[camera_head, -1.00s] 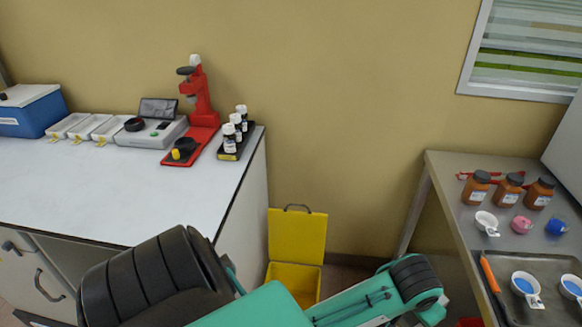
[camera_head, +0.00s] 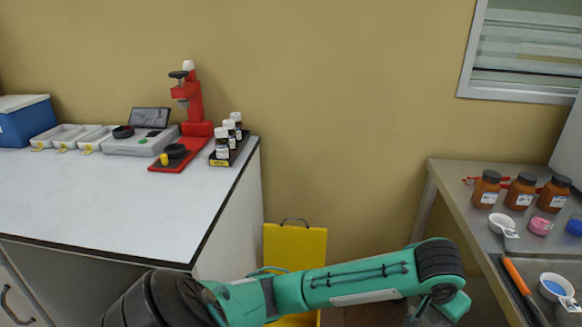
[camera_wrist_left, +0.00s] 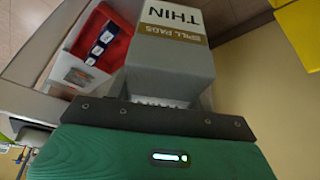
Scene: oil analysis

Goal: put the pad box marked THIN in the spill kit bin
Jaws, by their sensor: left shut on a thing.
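My left gripper (camera_wrist_left: 168,103) is shut on a grey pad box (camera_wrist_left: 172,72). The box has a tan band reading SPILL PADS and the word THIN, upside down in the left wrist view. In the head view my left arm reaches from the bottom left across to the right and bends down; the held box is not visible there. The yellow spill kit bin (camera_head: 295,248) stands on the floor beside the white bench, lid raised, its lower part mostly hidden behind my arm. A yellow part of it appears at the top right of the left wrist view (camera_wrist_left: 300,32). My right gripper is not visible.
The white bench (camera_head: 110,205) on the left holds a red instrument (camera_head: 196,105) and a rack of bottles (camera_head: 228,150). A metal table (camera_head: 448,195) on the right carries brown jars (camera_head: 521,191) and cups. A red item (camera_wrist_left: 100,45) lies in a pale container in the left wrist view.

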